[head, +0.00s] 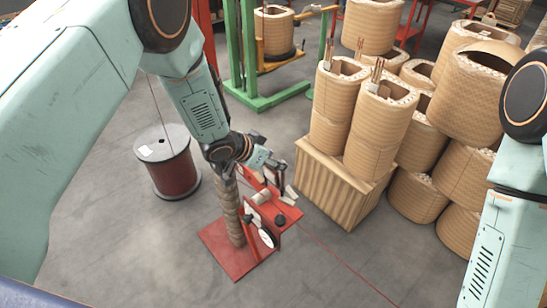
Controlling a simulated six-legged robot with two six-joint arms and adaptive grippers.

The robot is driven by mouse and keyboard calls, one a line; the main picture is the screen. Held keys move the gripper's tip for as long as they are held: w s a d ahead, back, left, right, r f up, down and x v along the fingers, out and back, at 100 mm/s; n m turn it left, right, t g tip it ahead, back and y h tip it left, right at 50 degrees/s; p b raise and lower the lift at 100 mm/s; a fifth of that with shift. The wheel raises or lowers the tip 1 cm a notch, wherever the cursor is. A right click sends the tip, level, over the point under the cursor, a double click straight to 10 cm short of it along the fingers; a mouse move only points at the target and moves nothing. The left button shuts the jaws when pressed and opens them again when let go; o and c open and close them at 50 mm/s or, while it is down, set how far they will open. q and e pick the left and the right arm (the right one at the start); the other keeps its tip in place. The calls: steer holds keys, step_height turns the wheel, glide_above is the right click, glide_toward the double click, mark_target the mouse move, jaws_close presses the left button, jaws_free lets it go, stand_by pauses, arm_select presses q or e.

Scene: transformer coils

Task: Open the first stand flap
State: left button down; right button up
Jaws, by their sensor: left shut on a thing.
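A red stand (213,241) is on the floor at lower middle, with a flat base plate and red upright plates. A ridged tan column (232,212) rises from the base. My left gripper (283,187) comes down from above and is at the stand's upper right part. It is shut on a part there that I take to be the flap; the fingers and arm hide most of it, so its angle cannot be told. My right arm enters at right, its gripper out of frame.
A dark red wire spool (172,170) stands left of the stand. A tan crate (335,186) with tall coils (380,128) is close on its right, with more coils stacked behind. A green frame (244,60) stands behind. A red wire runs across the floor to lower right.

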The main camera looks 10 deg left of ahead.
arm_select(q)
steer(key=shift+w+r, duration=0.4)
steer(key=shift+r, duration=0.1)
steer(key=c, duration=0.8)
jaws_free()
steer(key=shift+c, duration=0.2)
steer(key=o, duration=0.4)
steer(key=shift+s, duration=0.4)
steer(key=shift+o, duration=0.4)
steer(key=shift+f, duration=0.15)
steer(key=shift+w+f, duration=0.1)
steer(key=v, duration=1.2)
steer(key=shift+c, duration=0.3)
